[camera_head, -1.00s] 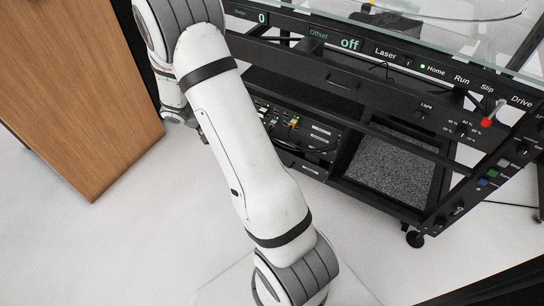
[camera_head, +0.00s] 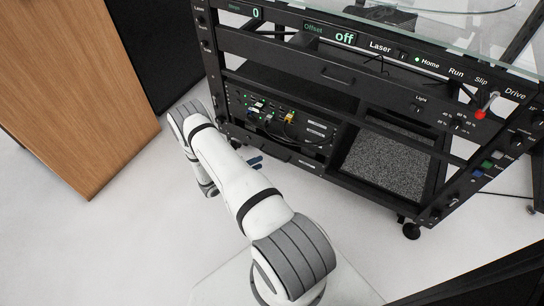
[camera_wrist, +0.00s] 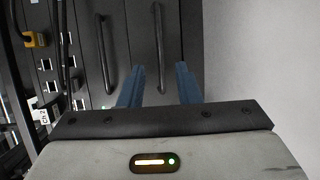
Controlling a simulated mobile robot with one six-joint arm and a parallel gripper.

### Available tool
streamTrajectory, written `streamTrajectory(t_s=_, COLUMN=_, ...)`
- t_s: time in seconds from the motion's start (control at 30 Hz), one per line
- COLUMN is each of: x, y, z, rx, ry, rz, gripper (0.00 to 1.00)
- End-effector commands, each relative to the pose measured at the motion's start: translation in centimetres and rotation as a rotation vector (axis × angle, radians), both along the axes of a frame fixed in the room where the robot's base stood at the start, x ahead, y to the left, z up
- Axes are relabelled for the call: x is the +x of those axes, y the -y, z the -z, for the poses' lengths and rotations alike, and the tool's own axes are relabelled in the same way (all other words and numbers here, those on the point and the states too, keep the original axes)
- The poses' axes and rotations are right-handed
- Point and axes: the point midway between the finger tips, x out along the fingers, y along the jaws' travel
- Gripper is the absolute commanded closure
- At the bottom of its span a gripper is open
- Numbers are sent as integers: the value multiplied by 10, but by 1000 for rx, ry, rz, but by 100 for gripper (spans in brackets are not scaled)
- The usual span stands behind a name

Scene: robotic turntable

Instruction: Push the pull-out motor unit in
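The black rack's lower left bay holds a unit with a connector panel (camera_head: 280,122), cables and small lights. Dark fronts with handles lie below the panel; I cannot tell exactly which one is the pull-out motor unit or how far it stands out. In the wrist view, two bar handles show, a left handle (camera_wrist: 106,55) and a right handle (camera_wrist: 158,45). My gripper (camera_wrist: 160,66) has its blue fingers apart, with the right handle's near end appearing between them. Contact cannot be told. In the head view my gripper (camera_head: 255,163) is low beside the bay, partly behind my arm.
A grey speckled panel (camera_head: 388,168) fills the bay to the right. A red-tipped lever (camera_head: 482,112) sticks out at the rack's upper right. A wooden cabinet (camera_head: 80,90) stands at left. The white floor (camera_head: 120,240) in front is clear.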

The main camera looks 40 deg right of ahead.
Motion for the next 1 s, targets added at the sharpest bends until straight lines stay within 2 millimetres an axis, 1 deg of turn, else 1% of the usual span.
streamTrajectory(t_s=0.3, x=-1, y=49, z=11, rx=0, ry=0, rz=4, gripper=70)
streamTrajectory(t_s=0.43, x=-1, y=63, z=13, rx=0, ry=1, rz=2, gripper=70)
streamTrajectory(t_s=0.6, x=-1, y=71, z=14, rx=0, ry=1, rz=1, gripper=70)
streamTrajectory(t_s=0.83, x=-1, y=71, z=13, rx=0, ry=0, rz=1, gripper=71)
streamTrajectory(t_s=1.0, x=-1, y=71, z=13, rx=0, ry=0, rz=1, gripper=84)
